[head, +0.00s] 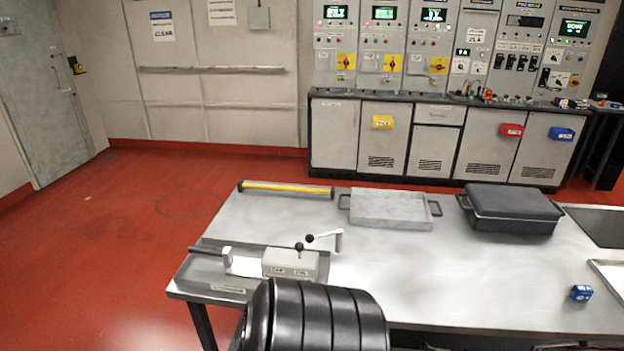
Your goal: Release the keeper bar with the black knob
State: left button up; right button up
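A pale grey block (290,264) with small labels sits on a dark base plate (226,272) at the table's left end. A small black knob (299,247) stands on the block's top. Just behind it, a white crank-like lever (338,241) ends in another black knob (310,238). A white piece and a dark rod (207,251) extend left from the block. I cannot tell which part is the keeper bar, nor whether it is latched. Neither of my grippers is in view.
The steel table (400,275) also carries a yellow bar (287,187), a grey tray (391,209), a black lidded case (510,208) and a small blue object (581,292). Its middle is clear. A black ribbed part, apparently mine, covers the front edge. Control cabinets (387,135) stand behind.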

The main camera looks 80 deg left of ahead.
aim_at(309, 238)
jog(key=u, duration=2.65)
